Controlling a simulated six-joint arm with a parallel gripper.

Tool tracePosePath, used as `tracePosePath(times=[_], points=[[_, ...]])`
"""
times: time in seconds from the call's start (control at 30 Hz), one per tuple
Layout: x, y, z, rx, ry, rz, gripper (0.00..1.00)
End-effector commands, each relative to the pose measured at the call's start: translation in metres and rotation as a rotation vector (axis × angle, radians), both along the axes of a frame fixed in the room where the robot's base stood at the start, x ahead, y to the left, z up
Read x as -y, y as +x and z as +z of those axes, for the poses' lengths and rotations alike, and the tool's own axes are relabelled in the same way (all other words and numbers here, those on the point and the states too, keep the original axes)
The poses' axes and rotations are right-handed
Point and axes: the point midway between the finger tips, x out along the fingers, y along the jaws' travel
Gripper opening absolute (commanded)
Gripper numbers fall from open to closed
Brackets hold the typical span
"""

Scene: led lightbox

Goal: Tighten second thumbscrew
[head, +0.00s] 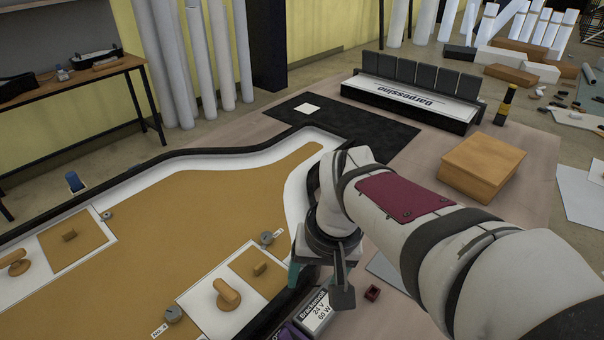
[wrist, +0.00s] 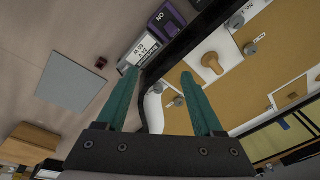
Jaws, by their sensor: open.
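A grey thumbscrew (head: 267,238) sits at the far corner of the right-hand panel, left of my gripper in the head view. It also shows in the wrist view (wrist: 178,101) between my fingers, but well beyond them. Another grey thumbscrew (head: 173,314) is at the panel's near-left corner, by a "No. 4" label; it shows in the wrist view (wrist: 250,48) too. A third thumbscrew (head: 106,215) is by the left-hand panel. The frames do not show how tight they are. My gripper (wrist: 159,73) is open and empty, tilted down above the lightbox's right edge.
The bottle-shaped lightbox (head: 215,205) has a raised black rim. Wooden handles (head: 226,293) stand up from its panels. A labelled driver box (head: 315,310) and a small red part (head: 372,292) lie right of the rim. A wooden block (head: 484,165) is farther right.

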Motion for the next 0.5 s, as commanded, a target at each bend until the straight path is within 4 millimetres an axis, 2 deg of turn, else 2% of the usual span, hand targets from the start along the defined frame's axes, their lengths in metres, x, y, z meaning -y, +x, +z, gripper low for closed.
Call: tracePosePath(times=[0.1,0.2,0.5], points=[[0.004,-0.019,-0.001,-0.022,0.008,-0.039,0.69],[0.006,-0.029,-0.002,-0.035,0.012,-0.057,0.69],[0.006,-0.032,-0.002,-0.041,0.013,-0.066,0.69]])
